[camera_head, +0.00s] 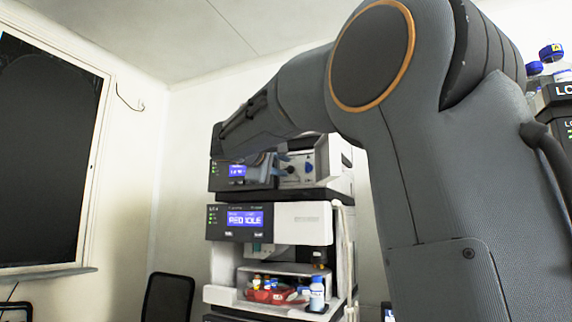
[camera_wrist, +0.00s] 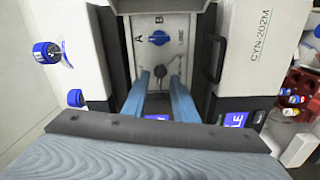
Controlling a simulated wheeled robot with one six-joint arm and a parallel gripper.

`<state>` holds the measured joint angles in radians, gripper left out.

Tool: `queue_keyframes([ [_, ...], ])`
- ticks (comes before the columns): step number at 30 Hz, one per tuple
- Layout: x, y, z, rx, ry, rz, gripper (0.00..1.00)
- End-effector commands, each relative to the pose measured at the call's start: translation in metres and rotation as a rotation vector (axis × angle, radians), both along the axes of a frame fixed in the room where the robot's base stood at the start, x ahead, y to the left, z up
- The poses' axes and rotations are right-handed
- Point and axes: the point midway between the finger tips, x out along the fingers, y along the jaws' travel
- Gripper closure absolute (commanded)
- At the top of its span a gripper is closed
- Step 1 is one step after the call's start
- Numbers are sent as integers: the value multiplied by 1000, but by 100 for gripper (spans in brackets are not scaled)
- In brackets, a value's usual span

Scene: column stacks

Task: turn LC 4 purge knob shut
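The pump module's pale front panel (camera_wrist: 145,22) carries a blue knob (camera_wrist: 159,38) with letters around it. Below it is a small dark round knob (camera_wrist: 160,71). No purge label is readable, so I cannot tell which is the purge knob. My gripper (camera_wrist: 160,76) is open, its two blue fingers spread below the blue knob and pointing at the panel. The dark knob shows between the fingertips; contact cannot be told. In the head view the panel (camera_head: 295,180) and blue knob (camera_head: 309,168) show beside my arm, which hides part of the module.
A display module (camera_head: 303,236) sits below in the stack. Lower down, a tray (camera_head: 222,296) holds a red holder (camera_head: 276,296) with vials and a blue-capped bottle (camera_head: 317,294). A black chair (camera_head: 168,297) stands at left. More bottles (camera_head: 552,58) are at upper right.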

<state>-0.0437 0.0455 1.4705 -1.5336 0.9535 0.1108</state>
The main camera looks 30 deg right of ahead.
Motion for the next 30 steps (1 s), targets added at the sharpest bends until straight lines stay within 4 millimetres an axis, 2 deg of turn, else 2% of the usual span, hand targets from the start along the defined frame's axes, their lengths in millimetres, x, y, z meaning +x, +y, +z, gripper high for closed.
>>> queue_keyframes([
  [6, 14, -18, 1, 1, -1, -1, 74],
  [16, 17, -21, -1, 1, 0, 1, 74],
  [21, 16, -21, -1, 1, 0, 1, 100],
  [30, 17, -21, -2, 7, -7, 1, 100],
])
